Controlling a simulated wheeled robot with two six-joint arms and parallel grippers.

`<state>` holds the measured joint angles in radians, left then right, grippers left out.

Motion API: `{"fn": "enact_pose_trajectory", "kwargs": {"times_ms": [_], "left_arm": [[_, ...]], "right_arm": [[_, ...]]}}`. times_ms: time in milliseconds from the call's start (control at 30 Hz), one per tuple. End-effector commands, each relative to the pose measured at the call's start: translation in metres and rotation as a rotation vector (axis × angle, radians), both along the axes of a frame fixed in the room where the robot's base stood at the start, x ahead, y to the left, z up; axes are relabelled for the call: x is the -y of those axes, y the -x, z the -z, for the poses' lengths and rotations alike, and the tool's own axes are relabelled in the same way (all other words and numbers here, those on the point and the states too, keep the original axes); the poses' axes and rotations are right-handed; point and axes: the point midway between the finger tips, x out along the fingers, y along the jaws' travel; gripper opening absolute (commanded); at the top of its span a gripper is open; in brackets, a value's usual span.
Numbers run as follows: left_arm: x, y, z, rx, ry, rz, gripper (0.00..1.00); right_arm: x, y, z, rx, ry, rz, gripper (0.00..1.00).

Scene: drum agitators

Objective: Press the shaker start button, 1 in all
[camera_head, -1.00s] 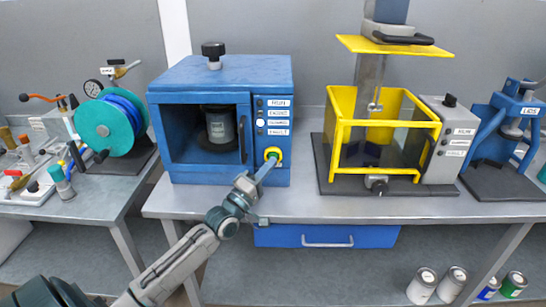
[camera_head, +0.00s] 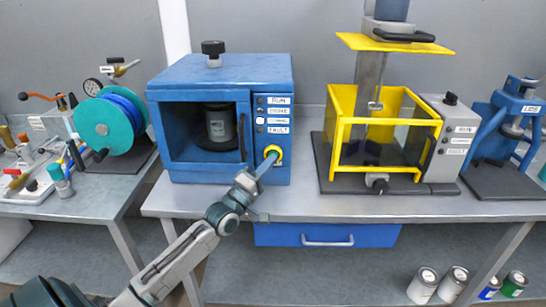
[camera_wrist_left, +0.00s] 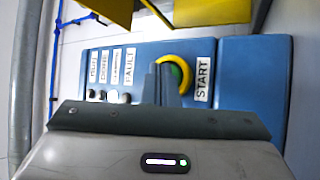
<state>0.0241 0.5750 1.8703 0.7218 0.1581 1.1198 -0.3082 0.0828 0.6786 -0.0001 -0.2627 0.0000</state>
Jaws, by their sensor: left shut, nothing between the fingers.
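The blue shaker cabinet (camera_head: 220,75) stands on the bench with a grey can (camera_head: 218,125) inside its window. Its start button is green inside a yellow ring (camera_head: 279,153) at the lower right of the front panel. In the left wrist view the green button (camera_wrist_left: 177,73) shows beside the START label (camera_wrist_left: 203,79), partly hidden by the fingers. My left gripper (camera_head: 267,164) is shut and empty, its tips at the button; whether they touch it I cannot tell. The fingers also show in the wrist view (camera_wrist_left: 163,82). My right gripper is not in view.
A yellow-framed machine (camera_head: 385,125) stands to the right of the cabinet, with a blue press (camera_head: 510,125) beyond it. A teal reel (camera_head: 105,130) is on the left bench. A blue drawer (camera_head: 325,235) hangs under the bench. Bare bench lies in front of the cabinet.

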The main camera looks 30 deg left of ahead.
Motion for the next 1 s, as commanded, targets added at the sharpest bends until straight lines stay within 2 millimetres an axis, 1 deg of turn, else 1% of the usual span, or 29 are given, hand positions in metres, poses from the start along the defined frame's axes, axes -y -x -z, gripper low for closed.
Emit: {"fn": "enact_pose_trajectory", "kwargs": {"times_ms": [300,1000], "left_arm": [[-0.0002,-0.0003,-0.0004,0.001,0.000,0.000,0.00],[-0.0043,-0.0070,-0.0001,0.001,0.000,0.000,0.00]], "right_arm": [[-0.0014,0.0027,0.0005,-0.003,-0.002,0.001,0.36],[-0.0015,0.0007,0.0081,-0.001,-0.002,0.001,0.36]]}}
